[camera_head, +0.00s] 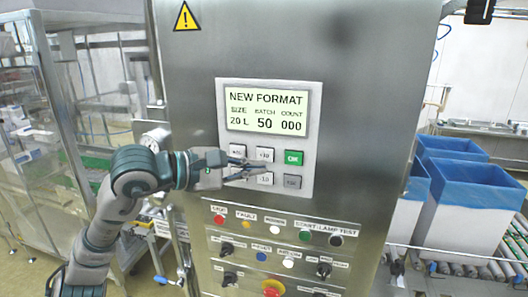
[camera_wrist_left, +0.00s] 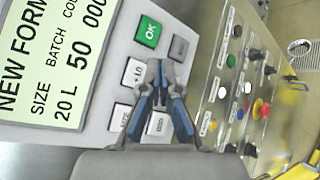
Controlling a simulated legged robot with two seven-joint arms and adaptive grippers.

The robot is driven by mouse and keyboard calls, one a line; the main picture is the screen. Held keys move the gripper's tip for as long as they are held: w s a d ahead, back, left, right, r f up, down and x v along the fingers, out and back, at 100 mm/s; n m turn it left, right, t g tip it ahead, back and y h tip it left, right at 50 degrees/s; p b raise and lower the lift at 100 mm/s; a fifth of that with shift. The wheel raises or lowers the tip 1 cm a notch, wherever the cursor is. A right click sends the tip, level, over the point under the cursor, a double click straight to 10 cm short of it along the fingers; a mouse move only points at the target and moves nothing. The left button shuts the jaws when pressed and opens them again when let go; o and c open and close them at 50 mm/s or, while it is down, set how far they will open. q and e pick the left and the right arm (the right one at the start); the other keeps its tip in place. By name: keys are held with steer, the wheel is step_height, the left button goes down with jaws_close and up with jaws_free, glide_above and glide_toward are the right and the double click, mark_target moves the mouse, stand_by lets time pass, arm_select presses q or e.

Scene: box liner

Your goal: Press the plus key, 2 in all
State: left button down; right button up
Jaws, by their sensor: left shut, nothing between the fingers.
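The keypad panel (camera_head: 308,130) is on the steel cabinet front. Its plus key (camera_head: 264,155), which seems to read +10, is in the middle of the top row; it also shows in the left wrist view (camera_wrist_left: 133,72). The minus key (camera_head: 265,179) is below it. My left gripper (camera_head: 260,170) is shut and empty, its tips in front of the keypad between these two keys. I cannot tell whether the tips touch a key. The left wrist view shows the fingertips (camera_wrist_left: 160,66) beside the plus key. The left keys are partly hidden. My right gripper is not in view.
The display (camera_head: 266,112) reads NEW FORMAT, 20 L, batch 50, count 000. The green OK key (camera_head: 293,158) and a grey key (camera_head: 292,182) are at the right. Buttons and a red stop knob (camera_head: 272,288) are below. Blue-lined boxes (camera_head: 455,210) stand on rollers at right.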

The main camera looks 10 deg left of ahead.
mark_target(272, 158)
arm_select(q)
steer(key=shift+w+p, duration=0.4)
steer(key=shift+w, duration=0.8)
steer(key=shift+w+d+r, duration=0.1)
steer(key=shift+w, duration=0.05)
stand_by(0.5)
steer(key=shift+w+p, duration=0.1)
steer(key=shift+p, duration=0.2)
steer(key=shift+w, duration=0.1)
steer(key=shift+w, duration=0.4)
stand_by(0.4)
steer(key=shift+s, duration=0.8)
